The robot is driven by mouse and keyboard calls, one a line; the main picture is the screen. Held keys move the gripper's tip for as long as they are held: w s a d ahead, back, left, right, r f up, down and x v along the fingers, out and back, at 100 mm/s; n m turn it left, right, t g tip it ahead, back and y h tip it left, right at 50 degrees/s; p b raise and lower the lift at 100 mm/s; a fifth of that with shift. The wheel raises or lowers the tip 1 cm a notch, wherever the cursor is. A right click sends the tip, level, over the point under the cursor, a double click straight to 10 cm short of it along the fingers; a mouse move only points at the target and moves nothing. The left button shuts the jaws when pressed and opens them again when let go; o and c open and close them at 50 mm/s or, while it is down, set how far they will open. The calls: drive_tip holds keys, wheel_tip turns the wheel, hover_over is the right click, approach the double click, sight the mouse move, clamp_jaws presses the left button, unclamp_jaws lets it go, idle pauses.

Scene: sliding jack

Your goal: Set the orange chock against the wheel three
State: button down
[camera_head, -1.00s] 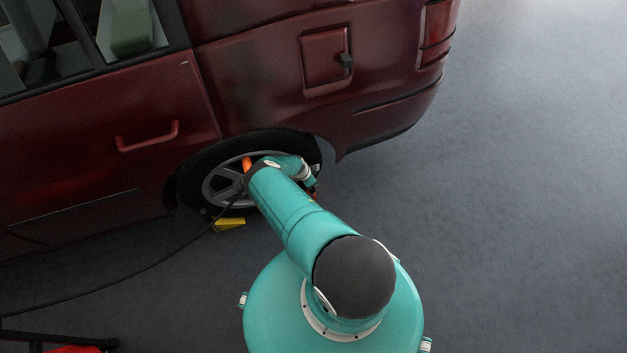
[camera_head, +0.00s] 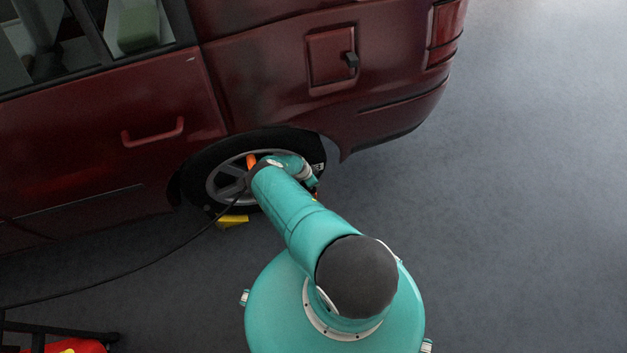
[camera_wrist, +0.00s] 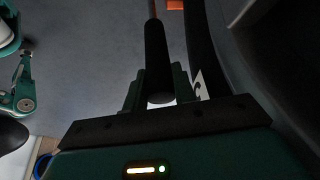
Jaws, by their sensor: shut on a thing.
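In the wrist view my gripper (camera_wrist: 158,84) is shut on a black cylindrical handle (camera_wrist: 156,55) with a thin rod running up out of the picture. An orange piece, seemingly the orange chock (camera_wrist: 175,4), shows at the top edge beside the tire; most of it is cut off, and whether it joins the rod cannot be seen. In the head view the car's rear wheel (camera_head: 225,184) is partly covered by my arm, and my gripper's fingers are hidden. A small orange part (camera_head: 251,160) shows before the wheel. I cannot tell which wheel is wheel three.
The dark red car (camera_head: 160,125) stands close in front of my arm. A yellow block (camera_head: 232,221) lies at the wheel's lower edge. A black cable (camera_head: 140,268) crosses the floor to the left. A red object (camera_head: 80,346) lies at bottom left. The floor at right is clear.

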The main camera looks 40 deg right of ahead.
drive_tip(key=c, duration=1.1)
unclamp_jaws()
drive_tip(key=shift+o, duration=0.2)
drive_tip(key=shift+w+a+r, duration=0.1)
drive_tip(key=shift+a+r, duration=0.1)
drive_tip(key=shift+r, duration=0.45)
drive_tip(key=s+v, duration=0.1)
drive_tip(key=v, duration=1.1)
drive_tip(key=shift+w+a+r, duration=0.15)
drive_tip(key=shift+w+r, duration=0.1)
drive_tip(key=shift+w, duration=0.25)
